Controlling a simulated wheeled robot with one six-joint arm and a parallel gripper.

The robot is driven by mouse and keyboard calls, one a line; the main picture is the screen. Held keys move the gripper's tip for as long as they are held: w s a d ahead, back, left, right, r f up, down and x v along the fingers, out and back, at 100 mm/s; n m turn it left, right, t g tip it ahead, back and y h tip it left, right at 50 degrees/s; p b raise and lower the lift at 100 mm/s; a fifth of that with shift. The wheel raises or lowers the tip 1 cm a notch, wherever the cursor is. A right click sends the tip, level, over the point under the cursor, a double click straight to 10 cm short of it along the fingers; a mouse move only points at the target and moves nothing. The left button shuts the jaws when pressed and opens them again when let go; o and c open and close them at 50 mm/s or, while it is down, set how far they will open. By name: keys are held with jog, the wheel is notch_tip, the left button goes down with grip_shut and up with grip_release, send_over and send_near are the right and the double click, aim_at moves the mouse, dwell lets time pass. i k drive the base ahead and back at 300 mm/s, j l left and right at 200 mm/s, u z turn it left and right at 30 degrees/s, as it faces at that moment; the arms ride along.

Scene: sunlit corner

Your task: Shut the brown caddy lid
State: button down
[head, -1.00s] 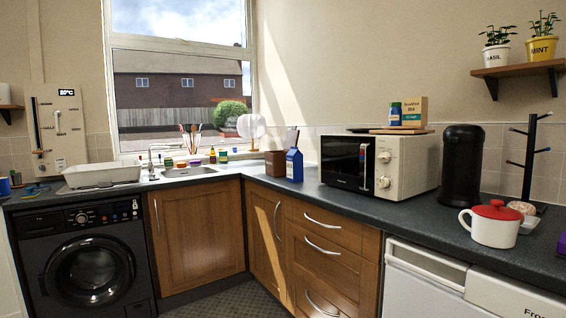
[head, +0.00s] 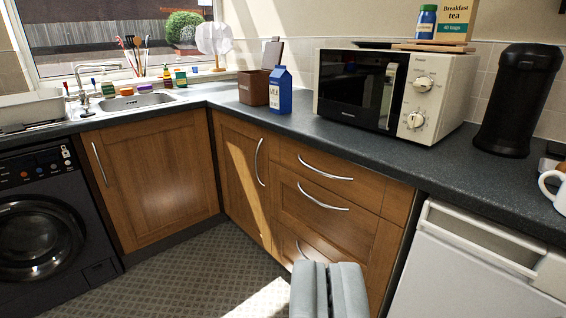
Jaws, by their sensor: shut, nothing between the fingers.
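The brown caddy (head: 254,88) stands on the dark worktop near the corner, left of the microwave. Its lid (head: 272,54) stands up, open, at the back right of the box. A blue milk carton (head: 280,91) stands right beside the caddy and covers part of its right side. My gripper (head: 328,268) shows at the bottom of the view, low in front of the drawers and well away from the caddy. Its two grey fingers are together with nothing between them.
A white microwave (head: 388,90) stands right of the carton, with a black cylinder (head: 518,100) further right. The sink (head: 138,101) and small bottles are to the left. The worktop (head: 235,112) in front of the caddy is clear. The floor (head: 190,268) is open.

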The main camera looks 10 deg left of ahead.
aim_at(272, 55)
jog(key=i+j+u, duration=0.25)
jog(key=i+u, duration=0.15)
jog(key=i, duration=0.15)
jog(key=i+u, duration=0.4)
jog(key=i, duration=0.2)
jog(key=i+l+u, duration=0.1)
jog(key=i+u, duration=0.3)
jog(key=i, duration=0.2)
jog(key=i+z, duration=0.25)
jog(key=i, duration=0.25)
jog(key=i+j+z, duration=0.25)
jog(key=i, duration=0.25)
jog(key=l, duration=0.1)
